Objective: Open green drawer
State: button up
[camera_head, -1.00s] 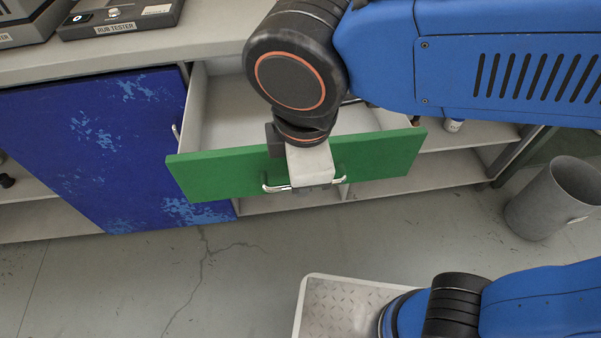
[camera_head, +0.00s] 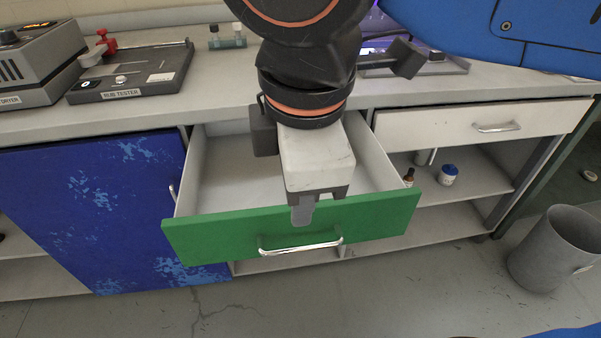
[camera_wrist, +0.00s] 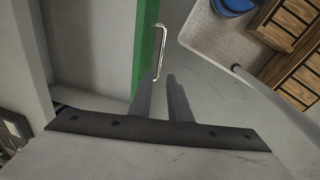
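The green drawer (camera_head: 215,238) is pulled out from under the counter, and its pale inside shows behind the front. Its silver bar handle (camera_head: 300,245) is on the front face and shows in full. My gripper (camera_head: 302,212) hangs over the middle of the drawer front, with its fingers just above the handle and apart from it. In the wrist view the two fingers (camera_wrist: 164,84) stand apart with nothing between them. The handle (camera_wrist: 159,50) shows beyond their tips, beside the green front (camera_wrist: 146,50).
A blue cabinet door (camera_head: 95,210) is left of the drawer. A shut white drawer (camera_head: 480,126) and open shelves with small bottles (camera_head: 448,175) are to the right. A grey bin (camera_head: 555,250) stands on the floor at right. A tester device (camera_head: 130,75) sits on the counter.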

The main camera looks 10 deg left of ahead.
jog(key=shift+s+d+r, duration=0.1)
jog(key=shift+s+r, duration=0.1)
jog(key=shift+r, duration=0.85)
jog(key=shift+s+d+r, duration=0.1)
jog(key=shift+s+r, duration=0.05)
jog(key=shift+r, duration=0.85)
